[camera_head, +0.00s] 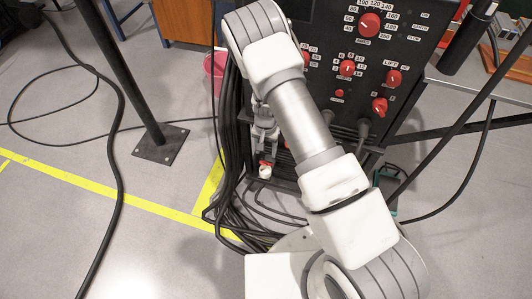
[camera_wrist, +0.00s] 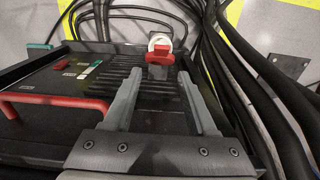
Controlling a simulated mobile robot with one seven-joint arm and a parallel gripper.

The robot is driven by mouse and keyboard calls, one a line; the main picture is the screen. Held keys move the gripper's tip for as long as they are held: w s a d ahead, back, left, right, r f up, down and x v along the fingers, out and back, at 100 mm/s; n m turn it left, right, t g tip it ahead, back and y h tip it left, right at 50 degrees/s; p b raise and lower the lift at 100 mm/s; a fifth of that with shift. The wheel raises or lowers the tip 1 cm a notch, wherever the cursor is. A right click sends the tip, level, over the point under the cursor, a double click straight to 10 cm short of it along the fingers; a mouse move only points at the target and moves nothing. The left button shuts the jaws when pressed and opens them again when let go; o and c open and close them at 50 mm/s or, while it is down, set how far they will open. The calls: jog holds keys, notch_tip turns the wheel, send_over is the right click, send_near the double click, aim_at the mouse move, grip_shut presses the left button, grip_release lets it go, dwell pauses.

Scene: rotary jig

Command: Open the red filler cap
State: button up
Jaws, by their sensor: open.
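The red filler cap (camera_wrist: 160,56) shows at the top middle of the wrist view, with a white ring-shaped part behind it. It sits at the far edge of a dark ribbed panel. My gripper (camera_wrist: 161,80) is open, with its two grey fingers pointing towards the cap, one on each side of its line. The fingertips appear just short of the cap; I cannot tell whether they touch it. In the head view my gripper (camera_head: 264,148) hangs beside the black machine, just above the small red and white cap (camera_head: 265,165). My arm hides part of the machine.
The black control panel (camera_head: 330,75) carries several red knobs. A red handle (camera_wrist: 50,101) and a small red part (camera_wrist: 62,63) lie left of my fingers. Thick black cables (camera_wrist: 255,75) run close on the right. A black post base (camera_head: 160,145) stands on the floor.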

notch_tip(320, 180, up, 13)
jog(key=p, duration=0.3)
